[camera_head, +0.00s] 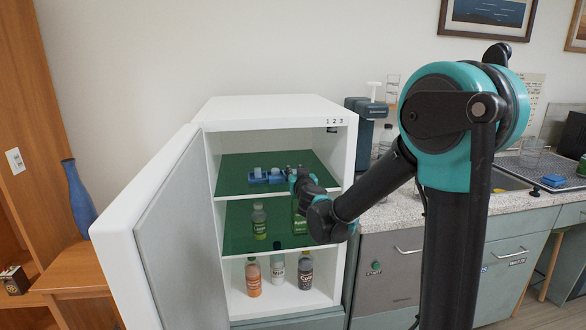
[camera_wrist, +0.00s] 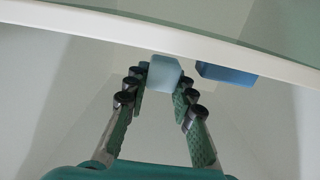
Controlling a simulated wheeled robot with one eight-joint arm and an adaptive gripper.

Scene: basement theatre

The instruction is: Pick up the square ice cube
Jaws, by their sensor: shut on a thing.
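The pale blue square ice cube (camera_wrist: 163,74) sits between the two fingertips of my gripper (camera_wrist: 161,84) in the wrist view, with the green pads at its sides. In the head view my gripper (camera_head: 296,178) reaches into the open fridge at the upper shelf, at the right end of a blue tray (camera_head: 266,181). Pale pieces (camera_head: 257,172) show in the tray. A blue block, likely part of the tray, also shows in the wrist view (camera_wrist: 227,74), right of the cube. The held cube is hidden in the head view.
The fridge door (camera_head: 160,225) stands open at left. A green shelf (camera_head: 235,165) lies under the tray; below are a green-labelled bottle (camera_head: 259,221), a green carton (camera_head: 300,222) and several bottles at the bottom. The fridge's right wall (camera_head: 342,160) is close to my arm.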

